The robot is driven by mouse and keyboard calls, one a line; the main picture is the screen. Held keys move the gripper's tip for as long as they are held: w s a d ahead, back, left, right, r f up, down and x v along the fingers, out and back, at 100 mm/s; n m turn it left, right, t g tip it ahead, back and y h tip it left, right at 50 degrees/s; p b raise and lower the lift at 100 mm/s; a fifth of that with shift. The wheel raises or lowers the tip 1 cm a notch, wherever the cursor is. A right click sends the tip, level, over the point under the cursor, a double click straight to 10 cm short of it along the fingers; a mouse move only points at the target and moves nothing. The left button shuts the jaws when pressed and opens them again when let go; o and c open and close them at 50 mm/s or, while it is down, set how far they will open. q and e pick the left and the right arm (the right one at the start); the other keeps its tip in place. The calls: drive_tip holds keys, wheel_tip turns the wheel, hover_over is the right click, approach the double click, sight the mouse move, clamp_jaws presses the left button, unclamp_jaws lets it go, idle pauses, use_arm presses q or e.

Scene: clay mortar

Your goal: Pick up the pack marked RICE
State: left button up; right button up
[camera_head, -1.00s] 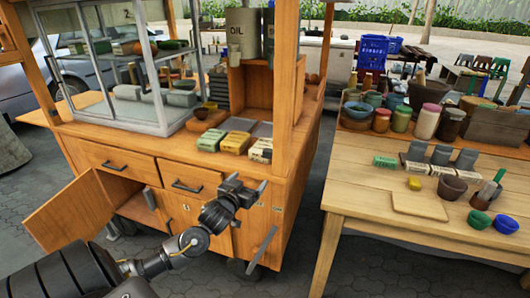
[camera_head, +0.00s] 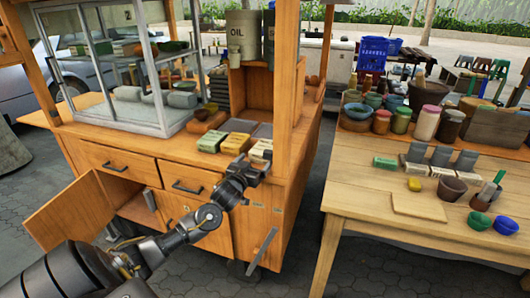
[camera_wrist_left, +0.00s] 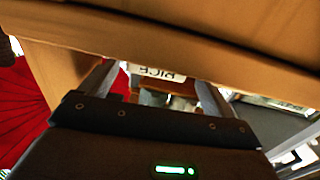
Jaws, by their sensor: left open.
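A pale pack (camera_head: 262,147) lies at the right of a row of three packs on the wooden cart counter, its lower part hidden by my left gripper (camera_head: 254,165); its print is too small to read in the head view. In the left wrist view a pack marked RICE (camera_wrist_left: 160,73) shows upside down between my spread fingers, beyond a wooden edge. The left gripper is open and empty, in front of the counter edge, close to the pale pack. My right gripper is not in view.
A green pack (camera_head: 211,141) and a yellow pack (camera_head: 236,143) lie left of the pale one. The glass case (camera_head: 125,80) and a wooden post (camera_head: 286,85) flank the counter. A cabinet door (camera_head: 70,210) hangs open below.

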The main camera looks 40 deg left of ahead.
sight(258, 157)
use_arm(q)
drive_tip(key=x, duration=0.4)
drive_tip(key=shift+w, duration=0.4)
drive_tip(key=shift+r, duration=0.1)
drive_tip(key=c, duration=0.9)
